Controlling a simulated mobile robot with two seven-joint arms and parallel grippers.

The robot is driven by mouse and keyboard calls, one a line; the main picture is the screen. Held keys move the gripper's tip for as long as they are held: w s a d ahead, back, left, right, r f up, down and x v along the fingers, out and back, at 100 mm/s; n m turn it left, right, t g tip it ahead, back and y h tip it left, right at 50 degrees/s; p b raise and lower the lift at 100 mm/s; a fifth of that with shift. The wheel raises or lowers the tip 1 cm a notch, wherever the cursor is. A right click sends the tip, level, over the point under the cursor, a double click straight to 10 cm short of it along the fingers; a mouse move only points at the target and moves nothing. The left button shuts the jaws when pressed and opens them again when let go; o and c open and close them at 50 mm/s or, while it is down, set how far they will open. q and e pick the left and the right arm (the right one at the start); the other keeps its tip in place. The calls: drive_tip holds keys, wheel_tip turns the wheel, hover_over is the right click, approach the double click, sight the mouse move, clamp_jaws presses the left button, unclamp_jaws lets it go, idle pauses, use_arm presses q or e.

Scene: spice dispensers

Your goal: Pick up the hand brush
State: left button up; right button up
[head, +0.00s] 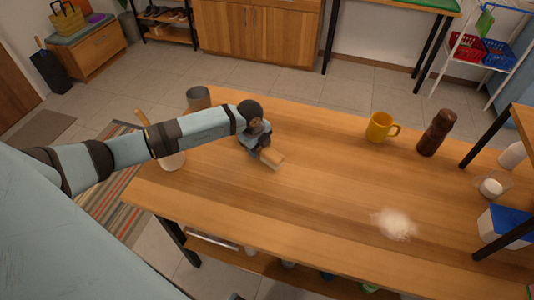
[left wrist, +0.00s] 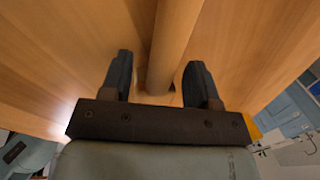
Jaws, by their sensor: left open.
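The hand brush (head: 272,158) lies on the wooden table, left of the middle in the head view. Its wooden end shows just beyond my left gripper (head: 261,148), and the rest is hidden under the gripper. In the left wrist view, a long wooden part that looks like the brush's handle (left wrist: 176,40) runs between the two dark fingers of my left gripper (left wrist: 158,68). The fingers are open, one on each side of it, with a gap visible on the left. My right gripper is in neither view.
A grey cup (head: 198,98) stands at the far left of the table (head: 310,190). A yellow mug (head: 379,127) and a brown mill (head: 436,133) stand at the right. A white powder pile (head: 394,223) lies near the front. The middle is clear.

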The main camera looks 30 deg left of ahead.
use_arm(q)
clamp_jaws()
drive_tip(key=shift+r, duration=0.15)
wheel_tip(320, 180, up, 20)
idle(0.5)
